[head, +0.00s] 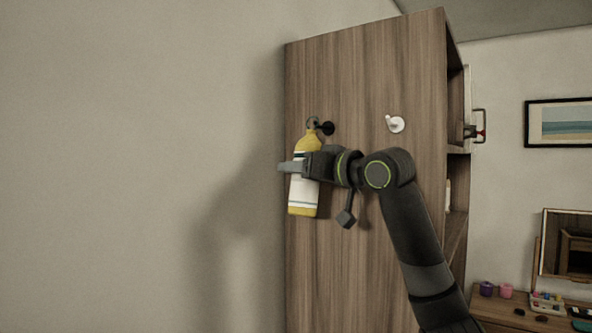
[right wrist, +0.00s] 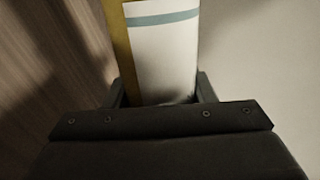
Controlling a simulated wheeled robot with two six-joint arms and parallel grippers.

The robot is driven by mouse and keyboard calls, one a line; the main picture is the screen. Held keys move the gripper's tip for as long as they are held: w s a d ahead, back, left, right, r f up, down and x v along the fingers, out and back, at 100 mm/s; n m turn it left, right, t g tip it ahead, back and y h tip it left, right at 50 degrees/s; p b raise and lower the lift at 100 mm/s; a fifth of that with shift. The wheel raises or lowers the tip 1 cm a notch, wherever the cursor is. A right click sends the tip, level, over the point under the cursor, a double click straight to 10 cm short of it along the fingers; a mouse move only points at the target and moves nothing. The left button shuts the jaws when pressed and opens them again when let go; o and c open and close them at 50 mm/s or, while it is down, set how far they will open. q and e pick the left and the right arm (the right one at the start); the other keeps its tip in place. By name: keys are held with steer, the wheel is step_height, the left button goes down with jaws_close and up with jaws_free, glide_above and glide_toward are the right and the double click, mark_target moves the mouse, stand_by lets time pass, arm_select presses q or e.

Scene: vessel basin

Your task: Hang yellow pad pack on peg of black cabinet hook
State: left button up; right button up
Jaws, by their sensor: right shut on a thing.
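The yellow pad pack (head: 304,196), yellow with a white label, hangs upright beside the wooden cabinet's side panel. It also shows in the right wrist view (right wrist: 165,50). The ring at its top (head: 312,123) is at the black cabinet hook (head: 327,128); the ring overlaps the peg's end in the head view, and I cannot tell whether it is around the peg. My right gripper (head: 292,167) is shut on the pack around its middle, with a finger on each side in the right wrist view. My left gripper is not in view.
A white hook (head: 396,124) is on the same cabinet side (head: 375,70), right of the black one. A plain wall is to the left. A dresser (head: 500,310) with cups and a tray is at the lower right. The air left of the cabinet is clear.

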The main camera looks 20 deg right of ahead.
steer(key=shift+w+d+f, duration=0.1)
steer(key=shift+w+d, duration=0.3)
steer(key=shift+d, duration=0.3)
steer(key=shift+w+d+f, duration=0.3)
steer(key=shift+d+f, duration=0.1)
steer(key=shift+d, duration=0.1)
steer(key=o, duration=1)
steer(key=shift+o, duration=0.2)
steer(key=shift+a, duration=0.1)
steer(key=shift+s, duration=0.1)
